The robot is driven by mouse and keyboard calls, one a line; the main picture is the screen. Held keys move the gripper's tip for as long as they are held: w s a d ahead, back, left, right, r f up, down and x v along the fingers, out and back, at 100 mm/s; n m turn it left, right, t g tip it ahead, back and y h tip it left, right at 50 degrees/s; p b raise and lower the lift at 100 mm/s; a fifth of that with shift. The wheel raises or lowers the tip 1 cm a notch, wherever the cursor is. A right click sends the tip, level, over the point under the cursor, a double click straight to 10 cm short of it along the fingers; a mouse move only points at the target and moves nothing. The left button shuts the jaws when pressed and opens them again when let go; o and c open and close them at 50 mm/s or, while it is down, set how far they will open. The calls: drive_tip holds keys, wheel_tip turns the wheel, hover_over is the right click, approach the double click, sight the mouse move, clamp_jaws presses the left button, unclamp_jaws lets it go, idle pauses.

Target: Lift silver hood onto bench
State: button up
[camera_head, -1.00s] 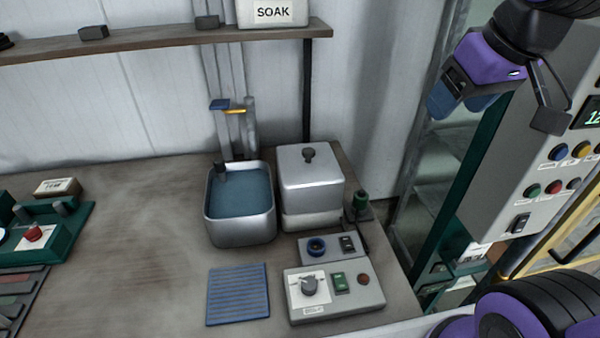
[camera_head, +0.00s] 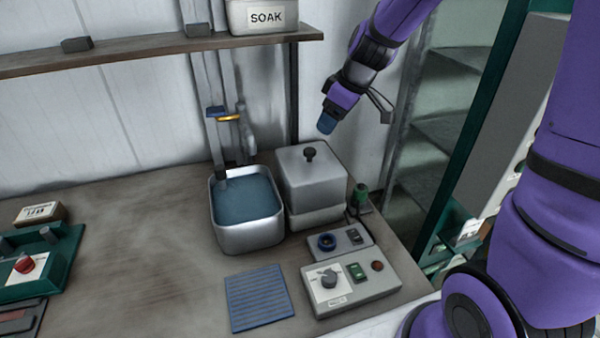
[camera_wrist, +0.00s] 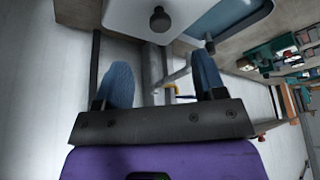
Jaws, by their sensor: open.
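The silver hood (camera_head: 312,177) is a box-shaped cover with a dark round knob on top. It sits on a silver base at the back right of the bench (camera_head: 140,235). In the wrist view the hood (camera_wrist: 130,14) shows at the top edge, with its knob (camera_wrist: 159,19) ahead of the fingers. My gripper (camera_head: 327,122) is above the hood, slightly to the right of the knob and apart from it. In the wrist view my gripper (camera_wrist: 165,82) has its two blue fingers spread wide, with nothing between them.
A silver basin of blue liquid (camera_head: 247,200) stands directly left of the hood. A control box (camera_head: 355,285), a small switch unit (camera_head: 338,242) and a green-topped item (camera_head: 360,195) are in front and right. A blue ribbed mat (camera_head: 260,298) lies front left. A shelf (camera_head: 150,52) runs above.

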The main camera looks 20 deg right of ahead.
sight(310, 150)
drive_tip(key=x, duration=0.7)
drive_tip(key=shift+w+a+r, duration=0.1)
drive_tip(key=shift+w+r, duration=0.05)
drive_tip(key=shift+w, duration=0.1)
drive_tip(key=shift+x, duration=2.6)
drive_tip(key=shift+w+a+r, duration=0.1)
drive_tip(key=shift+w+a, duration=0.05)
drive_tip(key=shift+a, duration=0.05)
clamp_jaws()
